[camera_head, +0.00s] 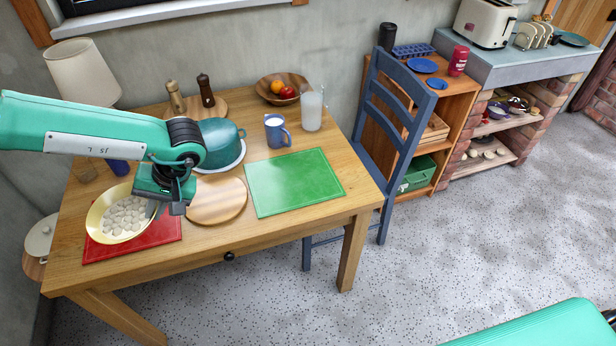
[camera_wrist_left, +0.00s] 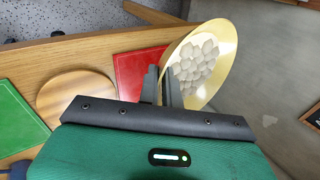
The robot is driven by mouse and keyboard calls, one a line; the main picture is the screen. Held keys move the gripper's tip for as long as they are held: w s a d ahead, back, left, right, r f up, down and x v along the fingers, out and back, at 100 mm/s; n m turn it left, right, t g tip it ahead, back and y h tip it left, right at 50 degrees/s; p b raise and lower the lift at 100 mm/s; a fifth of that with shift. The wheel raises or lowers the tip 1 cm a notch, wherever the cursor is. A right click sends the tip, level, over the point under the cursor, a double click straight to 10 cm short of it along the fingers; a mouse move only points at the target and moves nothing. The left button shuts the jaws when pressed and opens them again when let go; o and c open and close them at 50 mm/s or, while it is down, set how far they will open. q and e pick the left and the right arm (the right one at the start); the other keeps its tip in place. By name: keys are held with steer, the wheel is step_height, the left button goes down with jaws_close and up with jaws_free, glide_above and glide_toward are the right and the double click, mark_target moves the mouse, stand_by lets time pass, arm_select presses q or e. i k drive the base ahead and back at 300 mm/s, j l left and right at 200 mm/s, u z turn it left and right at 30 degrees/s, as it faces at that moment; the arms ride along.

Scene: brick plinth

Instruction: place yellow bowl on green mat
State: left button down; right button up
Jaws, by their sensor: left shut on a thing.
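The yellow bowl (camera_head: 97,213) holds several pale, roundish pieces and is over the left part of the red mat (camera_head: 165,232). I cannot tell whether it touches the mat. My left gripper (camera_head: 156,208) is shut on the bowl's right rim. In the left wrist view the fingers (camera_wrist_left: 163,84) grip the near rim of the bowl (camera_wrist_left: 226,42). The green mat (camera_head: 295,182) lies flat and empty on the table, to the right; its edge also shows in the left wrist view (camera_wrist_left: 15,125). My right gripper is not in view.
A round wooden board (camera_head: 217,200) lies between the mats. A blue chair (camera_head: 385,125) stands at the table's right end.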

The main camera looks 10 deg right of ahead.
mark_target(289, 180)
steer(key=i+z, duration=0.2)
steer(key=z, duration=0.25)
steer(key=i+j+z, duration=0.1)
steer(key=z, duration=0.35)
steer(key=i, duration=0.05)
